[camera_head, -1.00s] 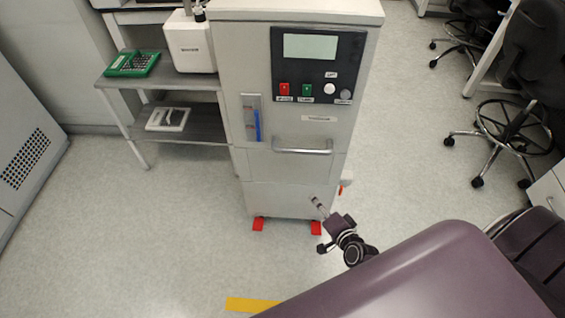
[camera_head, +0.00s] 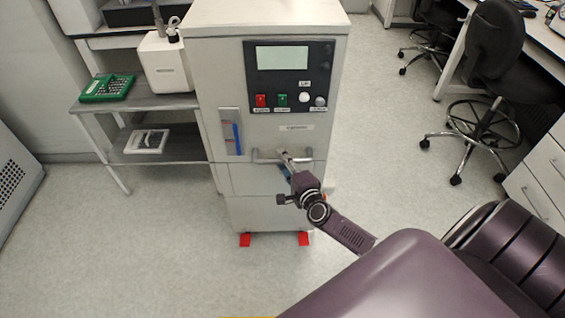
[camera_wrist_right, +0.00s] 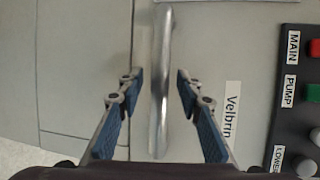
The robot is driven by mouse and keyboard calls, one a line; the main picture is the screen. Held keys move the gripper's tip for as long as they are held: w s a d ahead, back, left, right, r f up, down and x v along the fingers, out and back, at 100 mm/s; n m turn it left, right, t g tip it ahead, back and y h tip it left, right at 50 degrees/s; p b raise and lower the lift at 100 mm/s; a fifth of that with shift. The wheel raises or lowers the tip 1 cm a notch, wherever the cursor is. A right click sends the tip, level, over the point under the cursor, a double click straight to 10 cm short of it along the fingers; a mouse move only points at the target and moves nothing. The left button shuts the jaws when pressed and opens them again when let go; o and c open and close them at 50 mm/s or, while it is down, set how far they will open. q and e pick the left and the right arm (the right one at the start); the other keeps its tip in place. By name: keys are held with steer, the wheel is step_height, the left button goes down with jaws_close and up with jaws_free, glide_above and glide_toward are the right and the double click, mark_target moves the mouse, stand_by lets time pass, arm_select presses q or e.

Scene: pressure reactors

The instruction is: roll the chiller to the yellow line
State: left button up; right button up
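The chiller (camera_head: 268,200) is a tall off-white cabinet with a dark control panel (camera_head: 290,75), a front bar handle (camera_head: 262,157) and red feet. My right gripper (camera_head: 286,160) is in front of it, at the handle. In the right wrist view the gripper (camera_wrist_right: 158,80) is open, with one blue-padded finger on each side of the handle (camera_wrist_right: 161,50); a gap shows on both sides. Only a faint sliver of the yellow line (camera_head: 264,316) shows at the bottom edge of the head view. My left gripper is not in view.
A shelf table (camera_head: 195,101) with a white device (camera_head: 165,65) and a green rack (camera_head: 107,88) stands close left of the chiller. Chairs (camera_head: 490,60) and drawers (camera_head: 540,185) are at the right. The floor (camera_head: 170,255) in front is clear.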

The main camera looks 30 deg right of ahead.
steer(key=shift+w, duration=0.1)
jaws_close()
steer(key=shift+f, duration=0.1)
stand_by(0.4)
